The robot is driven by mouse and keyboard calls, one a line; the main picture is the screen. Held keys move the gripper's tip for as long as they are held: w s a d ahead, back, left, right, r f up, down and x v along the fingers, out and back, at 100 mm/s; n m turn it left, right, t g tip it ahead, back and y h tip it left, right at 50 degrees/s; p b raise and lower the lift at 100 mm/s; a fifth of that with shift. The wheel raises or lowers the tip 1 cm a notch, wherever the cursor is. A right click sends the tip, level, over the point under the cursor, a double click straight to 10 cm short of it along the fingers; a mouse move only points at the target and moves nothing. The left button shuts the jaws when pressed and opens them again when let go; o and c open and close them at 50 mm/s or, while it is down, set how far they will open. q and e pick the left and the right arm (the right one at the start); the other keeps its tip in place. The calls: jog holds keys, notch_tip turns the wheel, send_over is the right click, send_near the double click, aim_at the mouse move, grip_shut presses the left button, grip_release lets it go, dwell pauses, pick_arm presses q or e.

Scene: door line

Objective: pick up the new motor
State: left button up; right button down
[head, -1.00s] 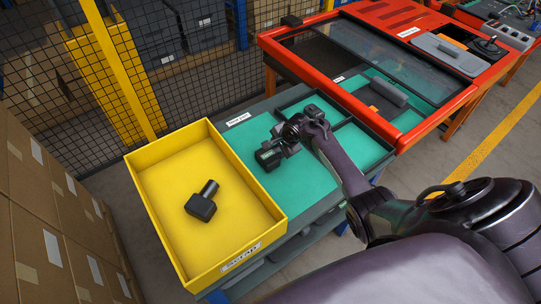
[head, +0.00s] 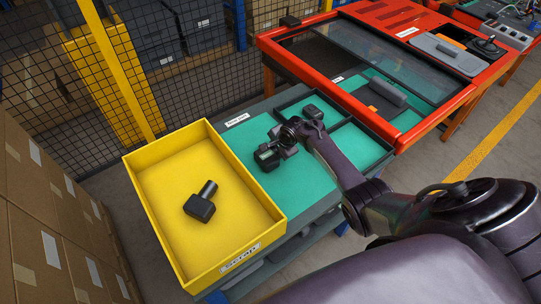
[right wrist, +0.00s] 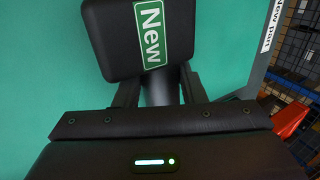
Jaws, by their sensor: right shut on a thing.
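The new motor (right wrist: 140,40) is a dark block with a green "New" label and a narrower shaft; in the head view it is a small dark shape (head: 265,160) on the green mat near the yellow box. My right gripper (right wrist: 158,92) is shut on the shaft, with one finger on each side. In the head view my right gripper (head: 283,147) partly covers the motor. I cannot tell whether the motor touches the mat. My left gripper is not in view.
A yellow box (head: 160,247) marked "SCRAP" stands left of the green mat (head: 300,183) and holds another dark motor (head: 201,204). A red-framed station with a clear panel (head: 375,60) is at the right. Cardboard boxes (head: 50,235) stand at the left, wire fencing behind.

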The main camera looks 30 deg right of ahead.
jog(key=shift+w+r, duration=0.1)
jog(key=shift+r, duration=0.45)
notch_tip(320, 180, up, 22)
jog(key=p, duration=0.5)
dwell(0.4)
